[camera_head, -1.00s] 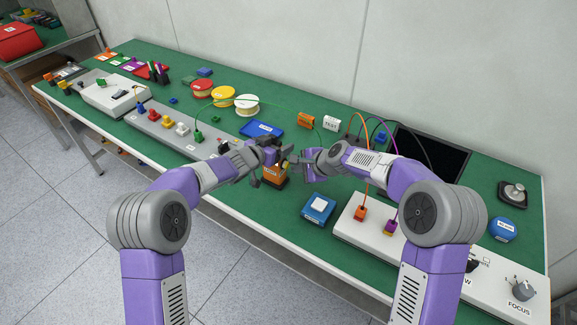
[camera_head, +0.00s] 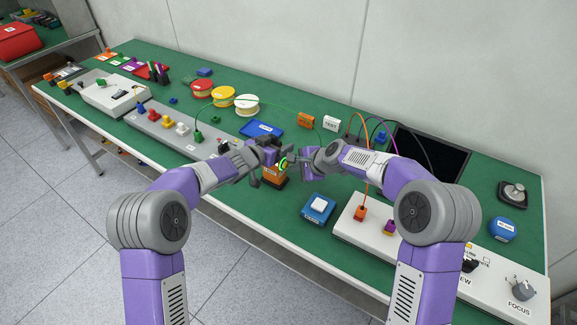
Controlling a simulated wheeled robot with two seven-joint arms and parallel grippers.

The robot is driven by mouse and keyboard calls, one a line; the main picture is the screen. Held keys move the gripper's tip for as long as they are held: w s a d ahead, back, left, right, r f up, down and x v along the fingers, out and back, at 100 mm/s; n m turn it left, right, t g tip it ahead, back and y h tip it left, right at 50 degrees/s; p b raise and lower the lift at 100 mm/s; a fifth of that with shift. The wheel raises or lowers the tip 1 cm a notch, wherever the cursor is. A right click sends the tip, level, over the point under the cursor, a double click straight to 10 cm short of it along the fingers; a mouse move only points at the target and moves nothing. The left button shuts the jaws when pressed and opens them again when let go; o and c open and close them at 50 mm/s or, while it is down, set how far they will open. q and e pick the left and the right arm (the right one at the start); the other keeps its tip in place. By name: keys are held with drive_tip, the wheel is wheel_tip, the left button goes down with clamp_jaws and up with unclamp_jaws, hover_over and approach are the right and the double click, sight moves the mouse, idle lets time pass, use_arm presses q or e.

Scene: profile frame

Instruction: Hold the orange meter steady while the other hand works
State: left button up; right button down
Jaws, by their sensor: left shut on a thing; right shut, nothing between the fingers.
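The orange meter (camera_head: 273,178) stands on the green bench top near its front edge, in the middle of the head view. My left gripper (camera_head: 268,158) is shut on the meter's upper part and hides some of it. A small round yellow-green part (camera_head: 284,163) shows on the meter's right side, facing my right gripper. My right gripper (camera_head: 297,166) is shut and empty, just right of the meter. I cannot tell whether its tips touch the meter.
A blue box with a white top (camera_head: 318,207) stands to the right. A long white panel (camera_head: 350,228) with plugs lies beyond it. A blue tray (camera_head: 262,129) is behind my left gripper. A grey strip (camera_head: 150,122) with coloured knobs lies left. A green wire (camera_head: 232,99) arches behind.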

drive_tip(key=shift+w+a, duration=0.1)
drive_tip(key=shift+a, duration=0.1)
idle(0.3)
drive_tip(key=shift+d, duration=0.1)
drive_tip(key=shift+s+d, duration=0.6)
drive_tip(key=shift+d, duration=0.15)
drive_tip(key=shift+s+d, duration=0.75)
drive_tip(key=shift+d, duration=0.3)
drive_tip(key=shift+s+d, duration=0.75)
drive_tip(key=shift+d, duration=0.25)
use_arm(q)
drive_tip(key=o, duration=1.2)
